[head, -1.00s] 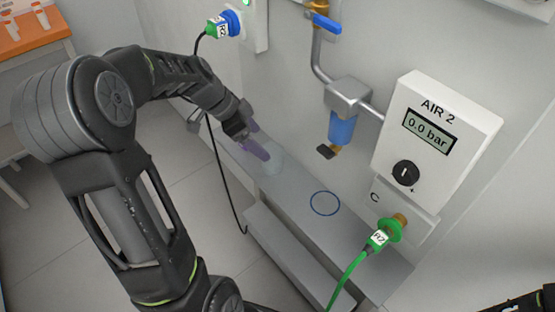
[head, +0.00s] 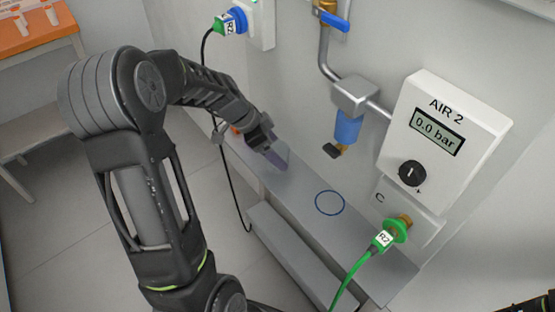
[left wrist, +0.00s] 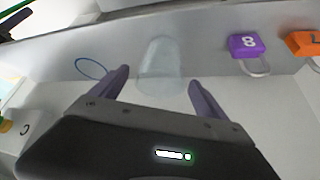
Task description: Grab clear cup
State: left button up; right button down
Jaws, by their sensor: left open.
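The clear cup (left wrist: 160,66) is a pale, see-through tumbler on the grey shelf. In the left wrist view it stands in line with the gap between my two purple fingers, with clear space on both sides. Whether it is between the fingertips or just beyond them, I cannot tell. My left gripper (head: 274,154) is open and low over the far part of the shelf (head: 372,262); it also shows in the left wrist view (left wrist: 159,80). In the head view I cannot make out the cup near the gripper.
A purple padlock (left wrist: 248,45) and an orange padlock (left wrist: 302,44) lie to the cup's right in the wrist view. A blue ring mark (head: 329,202) is on the bare shelf. The AIR 2 box (head: 445,140), blue filter (head: 347,127) and green hose plug (head: 388,238) line the wall.

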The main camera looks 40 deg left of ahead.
pick_arm(q)
jog(key=shift+x, duration=0.8)
jog(key=c, duration=1.4)
jog(key=shift+r, duration=0.1)
jog(key=shift+c, duration=0.2)
notch_tip(320, 180, up, 10)
jog(key=p, duration=0.1)
